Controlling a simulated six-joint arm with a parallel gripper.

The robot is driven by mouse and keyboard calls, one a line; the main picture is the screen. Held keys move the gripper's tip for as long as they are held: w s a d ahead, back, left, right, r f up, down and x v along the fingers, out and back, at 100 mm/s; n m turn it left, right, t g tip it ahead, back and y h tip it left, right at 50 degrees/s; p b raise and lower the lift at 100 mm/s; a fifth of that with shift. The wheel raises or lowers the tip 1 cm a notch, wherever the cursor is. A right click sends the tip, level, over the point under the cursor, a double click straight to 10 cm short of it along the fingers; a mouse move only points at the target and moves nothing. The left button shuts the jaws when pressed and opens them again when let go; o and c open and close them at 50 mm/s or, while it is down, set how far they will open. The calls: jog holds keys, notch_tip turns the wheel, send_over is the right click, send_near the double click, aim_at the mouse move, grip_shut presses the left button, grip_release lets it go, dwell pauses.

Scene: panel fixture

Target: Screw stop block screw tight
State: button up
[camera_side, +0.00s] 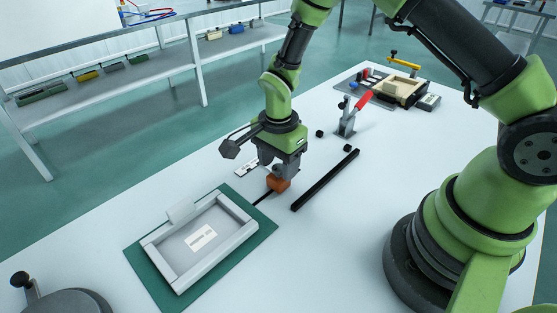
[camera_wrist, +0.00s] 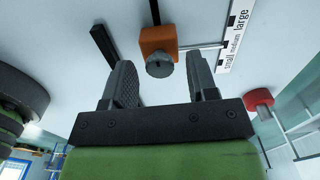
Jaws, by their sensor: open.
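The stop block (camera_side: 278,185) is a small orange block on the table below my gripper (camera_side: 281,171). It also shows in the wrist view (camera_wrist: 157,38), where its dark round knurled screw (camera_wrist: 159,67) faces me. In the wrist view my gripper (camera_wrist: 159,64) is open, with one ribbed finger on each side of the screw. A gap shows between each finger and the screw. How far the screw is turned in cannot be seen. In the side view the screw is hidden by the gripper.
A white size scale (camera_wrist: 234,38) lies beside the block. A black bar (camera_side: 325,180) lies to its right. A grey frame on a green mat (camera_side: 262,226) is at the front left. A red-handled toggle clamp (camera_side: 347,122) and a beige fixture (camera_side: 399,90) stand behind.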

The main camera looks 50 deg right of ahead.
aim_at(279, 167)
notch_tip(279, 167, up, 10)
dwell(0.5)
